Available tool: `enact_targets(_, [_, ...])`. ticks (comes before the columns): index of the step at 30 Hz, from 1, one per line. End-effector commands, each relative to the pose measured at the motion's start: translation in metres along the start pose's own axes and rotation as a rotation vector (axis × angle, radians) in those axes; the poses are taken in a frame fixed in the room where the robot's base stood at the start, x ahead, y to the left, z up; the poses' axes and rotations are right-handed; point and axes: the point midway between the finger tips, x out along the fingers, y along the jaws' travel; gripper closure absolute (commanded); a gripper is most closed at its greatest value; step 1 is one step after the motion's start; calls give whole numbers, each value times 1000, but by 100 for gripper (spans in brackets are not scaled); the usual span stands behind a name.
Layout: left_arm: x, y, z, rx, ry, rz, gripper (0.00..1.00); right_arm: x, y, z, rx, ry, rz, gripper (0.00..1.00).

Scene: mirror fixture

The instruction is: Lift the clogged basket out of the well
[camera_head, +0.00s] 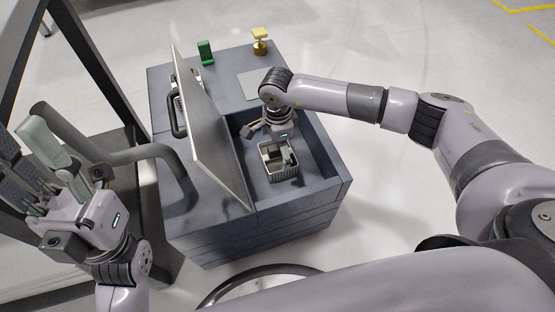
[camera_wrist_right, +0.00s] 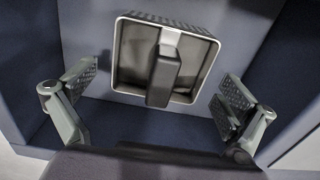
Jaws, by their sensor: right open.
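The basket (camera_head: 284,176), a small grey square box with a pale rim and a dark upright bar or handle, sits on the floor of the open blue-grey well (camera_head: 322,166). It also shows in the right wrist view (camera_wrist_right: 124,58), upper middle, with its dark handle (camera_wrist_right: 163,76) across it. My right gripper (camera_head: 279,146) is down in the well, just above and behind the basket. Its two fingers (camera_wrist_right: 158,95) are spread wide and empty, one to each side below the basket. My left gripper (camera_head: 38,160) is raised at the far left, fingers apart and empty.
A raised lid panel (camera_head: 208,130) stands along the well's left side. A green block (camera_head: 205,52) and a yellow-topped knob (camera_head: 260,40) are at the cabinet's back. A dark frame with a curved pipe (camera_head: 110,155) stands left. The well's walls are close around my right gripper.

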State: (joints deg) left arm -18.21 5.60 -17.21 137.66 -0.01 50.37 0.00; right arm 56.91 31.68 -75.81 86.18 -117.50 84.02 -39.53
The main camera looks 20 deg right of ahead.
Motion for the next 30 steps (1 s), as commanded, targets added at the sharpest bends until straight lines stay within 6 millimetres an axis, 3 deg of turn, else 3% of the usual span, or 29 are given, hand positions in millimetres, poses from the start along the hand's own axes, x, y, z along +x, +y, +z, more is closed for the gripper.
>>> enact_targets(1, [0,0,0,3,29,8,60,14,0,0,0,0,3,0])
enact_targets(6, [8,0,3,8,66,24,60,36,-1,0,0,0,2,0])
enact_targets(16, [12,0,3,10,75,29,60,42,-1,0,0,-1,1,0])
enact_targets(30, [12,1,3,9,76,28,60,42,-1,0,0,-1,1,31])
